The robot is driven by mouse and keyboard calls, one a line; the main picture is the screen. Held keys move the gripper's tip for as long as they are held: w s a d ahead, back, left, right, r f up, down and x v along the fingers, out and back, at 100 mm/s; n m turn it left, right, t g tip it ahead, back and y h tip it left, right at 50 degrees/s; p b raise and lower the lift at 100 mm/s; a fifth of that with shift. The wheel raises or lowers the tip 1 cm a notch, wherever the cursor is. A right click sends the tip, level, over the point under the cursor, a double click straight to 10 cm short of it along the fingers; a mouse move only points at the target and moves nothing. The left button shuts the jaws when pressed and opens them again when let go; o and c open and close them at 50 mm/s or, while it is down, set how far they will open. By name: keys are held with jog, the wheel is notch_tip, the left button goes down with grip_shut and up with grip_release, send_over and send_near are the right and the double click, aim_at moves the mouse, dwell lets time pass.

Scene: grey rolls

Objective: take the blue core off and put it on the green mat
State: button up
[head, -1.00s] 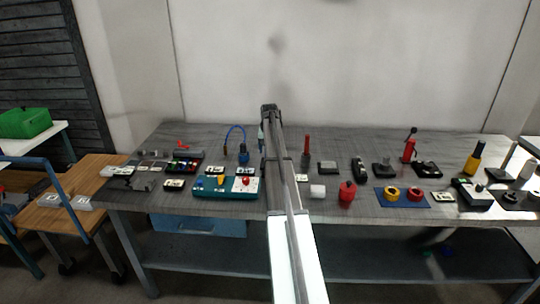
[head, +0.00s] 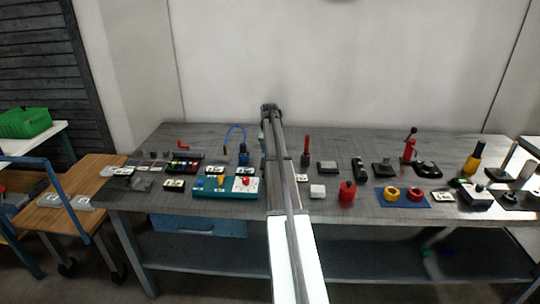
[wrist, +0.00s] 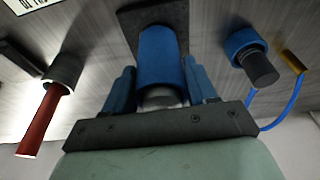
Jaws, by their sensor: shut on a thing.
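The blue core (wrist: 160,58) is a blue cylinder with a pale end, in the middle of the wrist view. A dark square plate (wrist: 148,17) shows behind its far end; I cannot tell whether the two touch. My gripper (wrist: 160,85) has its two blue fingers closed on either side of the core. In the head view my own arm hides the gripper and the core. I cannot make out a green mat in either view.
In the wrist view a red rod in a grey collar (wrist: 45,112) is at left. A dark roll in a blue ring (wrist: 253,58) with a blue cable (wrist: 287,103) is at right. The crowded bench (head: 160,222) holds a teal board (head: 225,191) and a red canister (head: 347,192).

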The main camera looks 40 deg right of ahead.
notch_tip(320, 180, up, 15)
dwell(2.6)
jog(key=s+a+f, duration=0.3)
jog(key=s+a, duration=0.3)
jog(key=s, duration=0.3)
jog(key=s+a+f, duration=0.4)
jog(key=s+a, duration=0.1)
jog(key=s, duration=0.4)
jog(key=shift+f, duration=4.95)
jog(key=shift+f, duration=0.15)
jog(key=o, duration=0.8)
jog(key=shift+o, duration=0.2)
jog(key=v, duration=1.2)
